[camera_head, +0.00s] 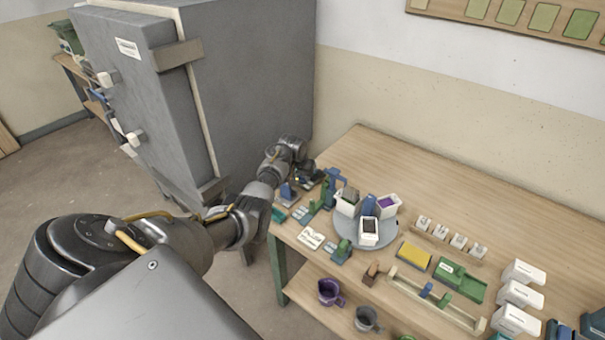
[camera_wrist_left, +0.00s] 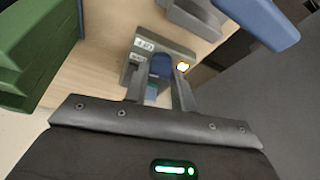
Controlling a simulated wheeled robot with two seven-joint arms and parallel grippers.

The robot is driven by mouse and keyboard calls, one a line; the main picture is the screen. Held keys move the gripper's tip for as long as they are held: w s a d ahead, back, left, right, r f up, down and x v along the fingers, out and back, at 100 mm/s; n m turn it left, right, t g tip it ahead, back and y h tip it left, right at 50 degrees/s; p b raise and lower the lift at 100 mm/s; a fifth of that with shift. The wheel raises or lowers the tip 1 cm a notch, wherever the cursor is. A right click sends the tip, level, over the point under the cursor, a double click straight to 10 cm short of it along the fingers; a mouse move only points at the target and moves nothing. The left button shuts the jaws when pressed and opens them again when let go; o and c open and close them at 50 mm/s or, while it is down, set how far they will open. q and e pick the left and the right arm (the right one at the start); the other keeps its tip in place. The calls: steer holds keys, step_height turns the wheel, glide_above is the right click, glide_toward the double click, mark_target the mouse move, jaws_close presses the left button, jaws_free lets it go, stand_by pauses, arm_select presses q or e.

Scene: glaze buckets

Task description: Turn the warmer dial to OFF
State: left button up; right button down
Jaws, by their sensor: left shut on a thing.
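In the left wrist view, the warmer (camera_wrist_left: 185,52) is a small grey-green box with two white labels at its left, too small to read surely, and a lit yellow lamp at its right. Its blue dial (camera_wrist_left: 161,66) sits between the fingers of my left gripper (camera_wrist_left: 161,92), which is shut on it. In the head view, my left gripper (camera_head: 306,176) is at the table's far left corner, beside the grey cabinet. The dial is hidden there, and its exact setting is unclear. My right gripper is out of view.
The wooden table (camera_head: 460,205) holds a round grey turntable (camera_head: 343,238) with white buckets, close right of my left gripper. A tall grey kiln-like cabinet (camera_head: 250,80) stands close on the left. Green and blue items crowd the table's left edge; its back strip is clear.

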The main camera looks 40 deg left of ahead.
arm_select(q)
steer(key=shift+m+h, duration=0.4)
steer(key=shift+m, duration=0.5)
steer(key=shift+a+m+h, duration=0.1)
steer(key=shift+m+h, duration=0.2)
steer(key=shift+m, duration=0.6)
steer(key=m+h+b, duration=0.1)
steer(key=m, duration=0.1)
steer(key=shift+f+m, duration=0.1)
steer(key=shift+m, duration=0.2)
steer(key=shift+m+b, duration=0.5)
steer(key=shift+b, duration=0.1)
steer(key=shift+h, duration=0.3)
steer(key=o, duration=1)
